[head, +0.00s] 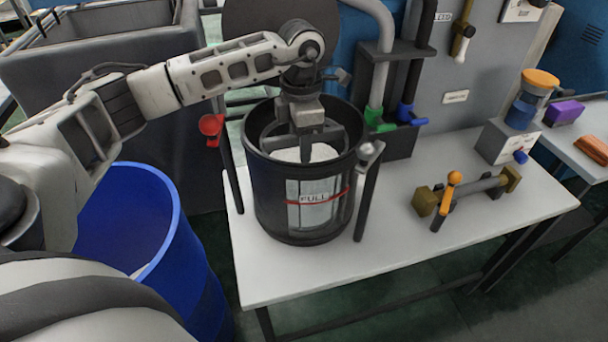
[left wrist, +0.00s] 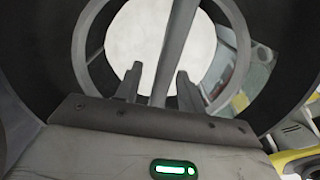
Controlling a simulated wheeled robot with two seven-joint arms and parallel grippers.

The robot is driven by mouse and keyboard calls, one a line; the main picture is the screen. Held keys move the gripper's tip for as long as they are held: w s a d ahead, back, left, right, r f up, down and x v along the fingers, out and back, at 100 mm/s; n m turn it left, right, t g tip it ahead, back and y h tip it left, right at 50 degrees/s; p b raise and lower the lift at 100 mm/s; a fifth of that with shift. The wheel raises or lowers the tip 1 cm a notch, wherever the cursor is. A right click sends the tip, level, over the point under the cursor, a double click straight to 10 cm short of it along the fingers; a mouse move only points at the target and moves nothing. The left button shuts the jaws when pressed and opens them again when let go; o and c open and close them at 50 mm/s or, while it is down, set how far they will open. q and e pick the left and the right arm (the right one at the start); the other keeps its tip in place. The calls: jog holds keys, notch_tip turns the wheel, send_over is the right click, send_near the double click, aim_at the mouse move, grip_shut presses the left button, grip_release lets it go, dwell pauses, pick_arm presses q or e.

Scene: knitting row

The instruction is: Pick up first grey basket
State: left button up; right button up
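A dark grey round basket (head: 270,195) with a "FULL" label and a red line stands upright on the white table. Pale material (head: 318,153) shows inside it. A bar crosses its open top and shows in the left wrist view (left wrist: 177,45). My left gripper (head: 307,150) points down into the basket's mouth. In the left wrist view its two fingers (left wrist: 158,88) stand apart on either side of the bar, with gaps visible. Their tips are partly hidden in the head view. My right gripper is in neither view.
A blue drum (head: 125,215) stands left of the white table (head: 300,278). Dark posts (head: 367,195) flank the basket. Pipes with green and blue ends (head: 405,115) rise behind it. A valve with an orange handle (head: 447,195) lies to the right. The table front is clear.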

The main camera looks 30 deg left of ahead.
pick_arm(q)
grip_shut()
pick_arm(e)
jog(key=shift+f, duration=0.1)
